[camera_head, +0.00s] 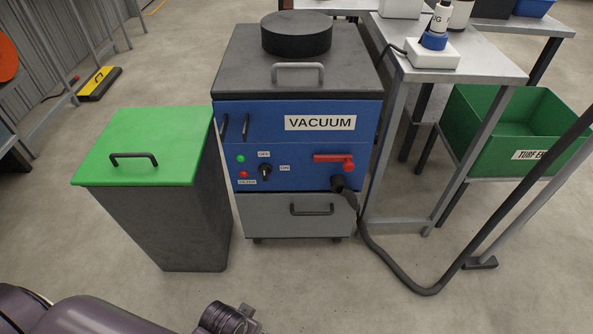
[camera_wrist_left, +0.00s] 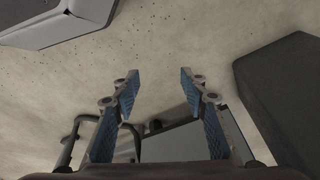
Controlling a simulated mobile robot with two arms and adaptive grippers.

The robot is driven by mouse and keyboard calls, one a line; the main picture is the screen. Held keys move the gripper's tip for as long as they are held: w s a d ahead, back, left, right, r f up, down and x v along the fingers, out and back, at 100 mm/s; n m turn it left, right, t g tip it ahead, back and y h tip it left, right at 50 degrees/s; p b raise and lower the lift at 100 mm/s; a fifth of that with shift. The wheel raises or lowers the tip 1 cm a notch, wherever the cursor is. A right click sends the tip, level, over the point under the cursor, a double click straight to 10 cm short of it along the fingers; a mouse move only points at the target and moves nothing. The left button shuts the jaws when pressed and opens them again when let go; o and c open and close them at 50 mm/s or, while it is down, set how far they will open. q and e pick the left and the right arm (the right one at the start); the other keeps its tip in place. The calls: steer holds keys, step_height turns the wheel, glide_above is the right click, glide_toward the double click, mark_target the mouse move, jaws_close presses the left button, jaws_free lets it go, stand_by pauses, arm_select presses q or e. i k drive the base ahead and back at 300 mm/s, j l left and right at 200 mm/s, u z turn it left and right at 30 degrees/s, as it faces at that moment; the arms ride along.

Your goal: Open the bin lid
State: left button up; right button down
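The bin (camera_head: 165,225) is a dark grey tapered box standing on the floor at the left of the head view. Its green lid (camera_head: 145,140) lies flat and closed on top, with a black bar handle (camera_head: 133,157) near the front edge. My left gripper (camera_wrist_left: 158,82) shows in the left wrist view, its two blue-padded fingers spread apart with nothing between them. In the head view only part of my arm shows at the bottom left, below the bin. A dark box-like shape at the right of the wrist view may be the bin. My right gripper is not in view.
A blue vacuum unit (camera_head: 345,145) stands close to the bin's right side. Its black hose (camera_head: 425,289) runs over the floor to the right. A metal table (camera_head: 485,62) and a green crate (camera_head: 480,144) stand further right. The floor before the bin is clear.

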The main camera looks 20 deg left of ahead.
mark_target(163, 146)
steer(key=u, duration=1.5)
steer(key=l+u, duration=0.4)
steer(key=k+l+u, duration=0.1)
steer(key=l+u, duration=0.15)
steer(key=u, duration=0.2)
